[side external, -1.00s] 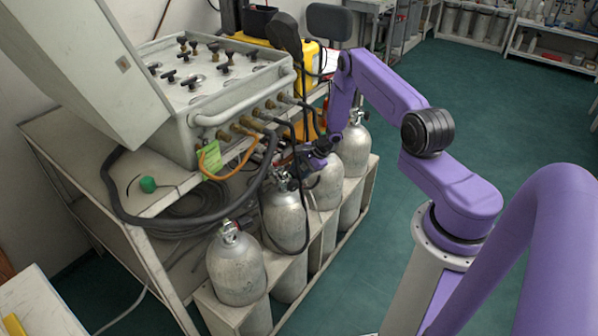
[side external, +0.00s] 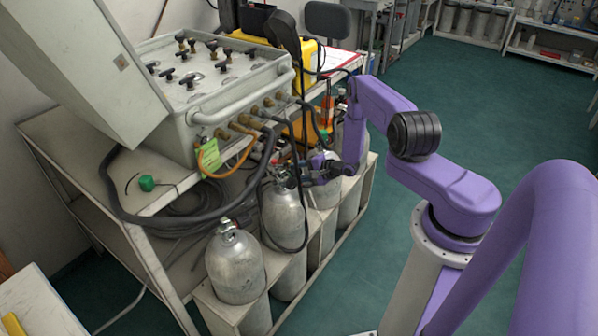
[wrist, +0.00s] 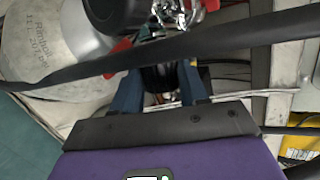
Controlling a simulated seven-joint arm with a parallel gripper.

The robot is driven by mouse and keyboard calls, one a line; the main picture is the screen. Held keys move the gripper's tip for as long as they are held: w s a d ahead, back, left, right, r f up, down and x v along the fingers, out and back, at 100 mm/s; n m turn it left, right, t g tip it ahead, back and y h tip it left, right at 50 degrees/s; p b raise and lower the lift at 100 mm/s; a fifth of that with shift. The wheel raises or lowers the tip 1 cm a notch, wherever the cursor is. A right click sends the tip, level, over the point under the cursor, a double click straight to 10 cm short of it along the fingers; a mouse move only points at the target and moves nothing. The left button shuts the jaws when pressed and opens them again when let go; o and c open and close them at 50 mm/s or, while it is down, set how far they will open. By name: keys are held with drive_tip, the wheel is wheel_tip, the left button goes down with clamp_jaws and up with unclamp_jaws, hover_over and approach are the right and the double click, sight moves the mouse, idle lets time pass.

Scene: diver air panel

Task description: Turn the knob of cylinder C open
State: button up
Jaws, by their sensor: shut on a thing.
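A row of silver cylinders stands beside the bench in the side external view. My gripper (side external: 292,181) is low at the valve on top of the second cylinder from the front (side external: 284,216). In the wrist view, my two dark blue fingers (wrist: 158,82) stand on either side of a black knob (wrist: 157,78) and are shut on it. The metal valve (wrist: 172,14) with red parts shows just beyond. A grey cylinder shoulder with printed text (wrist: 52,40) fills the upper left. No letter marking cylinder C is readable, and the knob's turn angle cannot be told.
A black hose (wrist: 225,38) crosses the wrist view close in front of the fingers. Hoses run from the white air panel (side external: 215,85) to the cylinders. The front cylinder (side external: 235,267) stands nearby in the rack. Green floor (side external: 470,110) is clear to the right.

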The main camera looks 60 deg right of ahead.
drive_tip(key=shift+a+f+n+t, duration=0.1)
drive_tip(key=shift+f+n+t, duration=0.15)
drive_tip(key=shift+t, duration=0.65)
drive_tip(key=o, duration=1.1)
drive_tip(key=shift+c, duration=0.2)
drive_tip(key=shift+r, duration=0.1)
drive_tip(key=shift+s, duration=0.1)
drive_tip(key=shift+s, duration=0.2)
drive_tip(key=v, duration=1.7)
drive_tip(key=shift+w, duration=0.1)
